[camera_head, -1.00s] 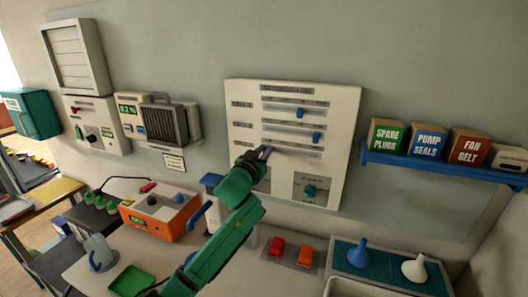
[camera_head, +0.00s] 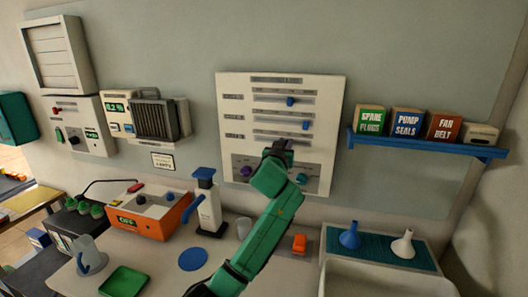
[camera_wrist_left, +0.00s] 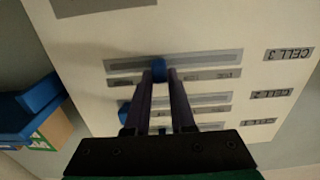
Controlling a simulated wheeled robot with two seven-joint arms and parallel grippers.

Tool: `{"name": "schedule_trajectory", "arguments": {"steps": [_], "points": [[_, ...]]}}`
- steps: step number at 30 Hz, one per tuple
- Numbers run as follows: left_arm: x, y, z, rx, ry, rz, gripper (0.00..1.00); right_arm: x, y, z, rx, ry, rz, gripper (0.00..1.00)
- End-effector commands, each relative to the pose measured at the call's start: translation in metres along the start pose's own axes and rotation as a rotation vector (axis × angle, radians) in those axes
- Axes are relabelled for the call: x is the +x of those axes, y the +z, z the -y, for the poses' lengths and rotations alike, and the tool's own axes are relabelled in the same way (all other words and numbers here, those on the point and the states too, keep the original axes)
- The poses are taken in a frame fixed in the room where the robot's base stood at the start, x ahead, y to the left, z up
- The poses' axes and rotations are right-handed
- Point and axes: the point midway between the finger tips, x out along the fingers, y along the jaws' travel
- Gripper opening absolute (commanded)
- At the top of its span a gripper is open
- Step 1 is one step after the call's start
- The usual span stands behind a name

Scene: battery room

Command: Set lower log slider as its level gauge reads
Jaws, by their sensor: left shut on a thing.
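A cream wall panel (camera_head: 226,92) carries three horizontal slider slots, one above another. Blue knobs show on the upper slider (camera_head: 290,101) and middle slider (camera_head: 305,125). My left gripper (camera_head: 277,148) covers part of the lower slot (camera_head: 258,136) in the head view. In the left wrist view, which shows the panel upside down, my left gripper (camera_wrist_left: 160,78) is shut on the blue lower slider knob (camera_wrist_left: 158,67), in the row labelled CELL 3 (camera_wrist_left: 288,54). I cannot tell which display is its level gauge. My right gripper is not in view.
A purple dial (camera_head: 246,171) and a green dial (camera_head: 302,178) sit low on the panel. A blue shelf (camera_head: 430,146) with boxes is at right. A blue-topped device (camera_head: 207,205) and an orange box (camera_head: 150,214) stand on the bench below. A small green display (camera_head: 116,107) is at left.

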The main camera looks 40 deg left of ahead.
Motion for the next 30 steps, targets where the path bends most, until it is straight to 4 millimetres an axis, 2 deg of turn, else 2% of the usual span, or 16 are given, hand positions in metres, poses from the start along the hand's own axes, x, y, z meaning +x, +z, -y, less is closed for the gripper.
{"name": "schedule_trajectory", "arguments": {"steps": [1, 3, 9, 13, 22, 23, 25, 30], "points": [[0.000, 0.005, -0.013, -0.006, 0.004, -0.001, 0.00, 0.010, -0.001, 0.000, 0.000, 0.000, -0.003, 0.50], [0.000, 0.005, -0.028, -0.004, 0.004, 0.000, 0.00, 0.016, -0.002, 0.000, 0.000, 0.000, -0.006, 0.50], [0.000, 0.002, -0.052, -0.001, 0.001, -0.001, 0.00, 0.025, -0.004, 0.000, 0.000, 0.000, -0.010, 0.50], [0.000, 0.001, -0.059, 0.000, 0.001, 0.001, 0.00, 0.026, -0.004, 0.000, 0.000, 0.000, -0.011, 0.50], [0.000, 0.001, -0.059, -0.001, 0.002, 0.001, 0.00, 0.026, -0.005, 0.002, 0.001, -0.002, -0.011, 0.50], [0.000, 0.001, -0.060, -0.001, 0.002, 0.001, 0.26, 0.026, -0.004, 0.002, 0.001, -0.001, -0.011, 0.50], [0.000, 0.001, -0.059, -0.001, 0.002, 0.001, 0.53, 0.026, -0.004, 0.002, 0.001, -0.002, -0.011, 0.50], [0.000, 0.001, -0.059, -0.001, 0.001, 0.001, 0.53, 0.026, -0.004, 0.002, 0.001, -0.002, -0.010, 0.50]]}}
